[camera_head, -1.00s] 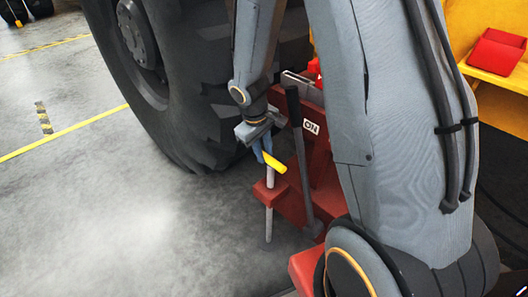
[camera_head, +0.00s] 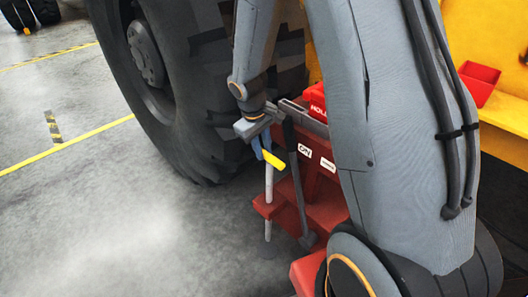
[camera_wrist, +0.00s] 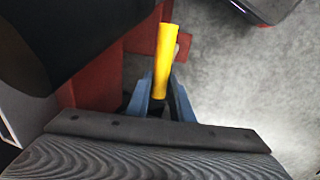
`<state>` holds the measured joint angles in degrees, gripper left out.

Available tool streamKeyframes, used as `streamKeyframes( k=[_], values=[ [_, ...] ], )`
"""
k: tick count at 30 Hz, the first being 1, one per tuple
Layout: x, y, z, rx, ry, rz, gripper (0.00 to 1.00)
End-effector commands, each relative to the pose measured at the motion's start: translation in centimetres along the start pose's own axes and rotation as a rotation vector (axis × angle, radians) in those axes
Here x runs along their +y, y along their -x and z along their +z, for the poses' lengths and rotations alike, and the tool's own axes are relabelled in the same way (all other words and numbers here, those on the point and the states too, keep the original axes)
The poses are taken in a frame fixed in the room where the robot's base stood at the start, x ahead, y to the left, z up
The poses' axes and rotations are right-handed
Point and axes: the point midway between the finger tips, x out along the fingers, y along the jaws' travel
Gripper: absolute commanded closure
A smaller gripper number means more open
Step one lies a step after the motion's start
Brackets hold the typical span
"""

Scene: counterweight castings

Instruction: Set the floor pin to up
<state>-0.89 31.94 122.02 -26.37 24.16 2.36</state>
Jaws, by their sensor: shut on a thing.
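The floor pin (camera_head: 268,185) is a pale grey upright rod with a yellow handle (camera_head: 272,159) at its top. It passes through a red bracket plate (camera_head: 313,216). A long part of the rod shows above the plate, and its lower end is close to a dark round spot (camera_head: 266,251) on the floor. I cannot tell whether it is fully clear of the floor. My gripper (camera_head: 264,153) is shut on the yellow handle. In the wrist view, the handle (camera_wrist: 164,55) sticks out between the two blue fingers (camera_wrist: 161,88).
A dark lever (camera_head: 298,185) stands just right of the pin, by the red frame with an "ON" label (camera_head: 305,151). A big tyre (camera_head: 205,110) stands behind. A red bin (camera_head: 479,80) is at right. The concrete floor at left is clear.

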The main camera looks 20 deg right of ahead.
Motion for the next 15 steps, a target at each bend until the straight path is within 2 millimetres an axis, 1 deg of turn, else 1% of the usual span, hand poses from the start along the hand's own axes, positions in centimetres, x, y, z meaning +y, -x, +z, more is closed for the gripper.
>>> streamKeyframes(
  k=[1,3,14,15],
  values=[
    [0.14,0.95,0.08,0.001,-0.001,0.0,1.0],
    [0.23,1.39,0.05,0.001,-0.001,0.0,1.0],
    [0.35,1.61,-0.1,0.003,0.0,0.001,1.0],
    [0.37,1.63,-0.12,0.003,0.0,0.001,0.73]
  ],
)
